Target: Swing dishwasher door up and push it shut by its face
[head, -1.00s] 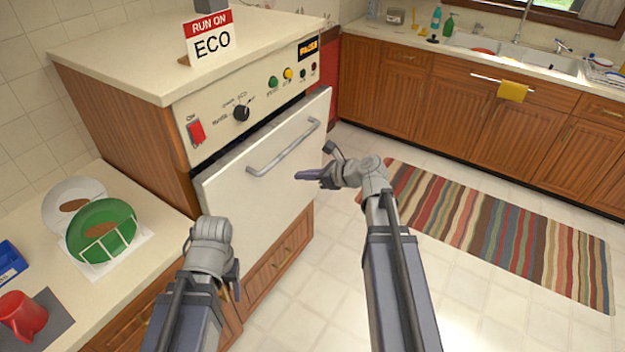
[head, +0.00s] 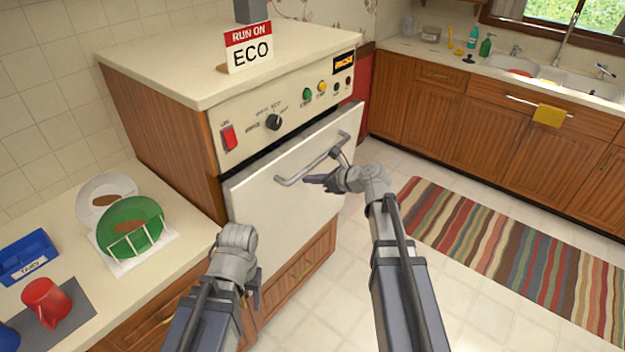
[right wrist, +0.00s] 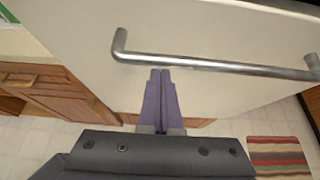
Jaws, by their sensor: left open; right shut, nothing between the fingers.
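The white dishwasher door (head: 262,215) stands nearly upright and slightly ajar. A dark gap shows between its top edge and the control panel (head: 285,111). Its grey bar handle (head: 318,160) crosses the upper face; the handle also spans the right wrist view (right wrist: 215,64). My right gripper (head: 308,180) is shut and empty at the door's face, just below the handle. In the right wrist view its fingertips (right wrist: 160,73) lie just under the bar; I cannot tell whether they touch the door. My left gripper (head: 255,297) is open, low before the door's left side, its fingers partly hidden.
An ECO sign (head: 249,48) stands on the dishwasher top. A drawer (head: 302,268) lies below the door. A striped rug (head: 510,260) covers the floor at right.

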